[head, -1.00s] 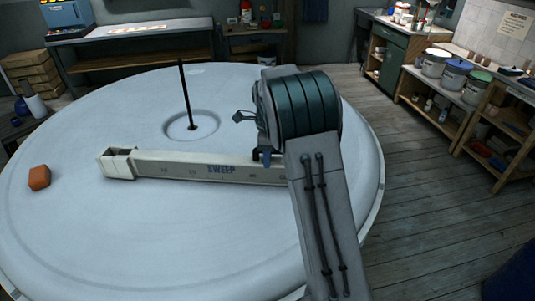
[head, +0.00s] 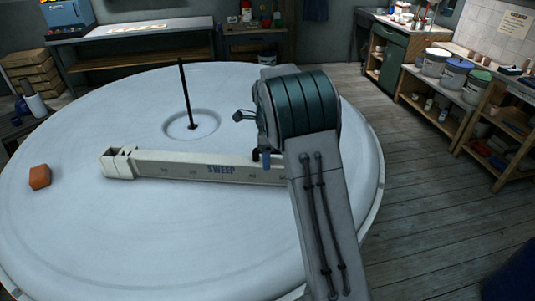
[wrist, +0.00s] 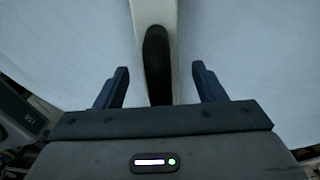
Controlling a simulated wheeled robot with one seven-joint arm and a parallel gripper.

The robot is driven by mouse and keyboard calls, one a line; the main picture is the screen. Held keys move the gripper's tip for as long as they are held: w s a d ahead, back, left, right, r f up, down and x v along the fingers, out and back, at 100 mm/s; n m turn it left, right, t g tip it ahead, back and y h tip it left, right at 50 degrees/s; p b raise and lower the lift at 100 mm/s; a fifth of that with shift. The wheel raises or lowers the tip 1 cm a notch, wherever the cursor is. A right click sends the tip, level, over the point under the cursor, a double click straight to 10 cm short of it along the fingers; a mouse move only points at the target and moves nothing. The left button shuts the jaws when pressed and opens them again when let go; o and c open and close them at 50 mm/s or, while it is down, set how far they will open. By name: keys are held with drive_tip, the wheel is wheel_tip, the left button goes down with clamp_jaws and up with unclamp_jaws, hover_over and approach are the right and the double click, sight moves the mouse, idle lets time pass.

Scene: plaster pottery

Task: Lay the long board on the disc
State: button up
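The long board (head: 185,168) is a pale beam marked SWEEP, with a block at its left end. It lies across the near half of the big white disc (head: 110,225) in the head view; its right end is hidden behind my arm. In the wrist view the board (wrist: 153,10) runs away from my gripper (wrist: 159,69), with a dark rounded strip (wrist: 157,65) on it. The two blue fingers are spread, one on each side of the board, with a visible gap on both sides. My gripper is open. Whether the board's hidden end touches the disc cannot be told.
A thin dark rod (head: 186,95) stands upright in a shallow ring in the disc. An orange block (head: 39,177) sits near the disc's left edge. Shelves with buckets (head: 437,62) stand at the right, a bench (head: 135,31) at the back. Much of the disc is bare.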

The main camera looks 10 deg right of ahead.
drive_tip(key=shift+f, duration=0.15)
wheel_tip(320, 180, up, 14)
drive_tip(key=b, duration=0.1)
drive_tip(key=shift+b, duration=0.3)
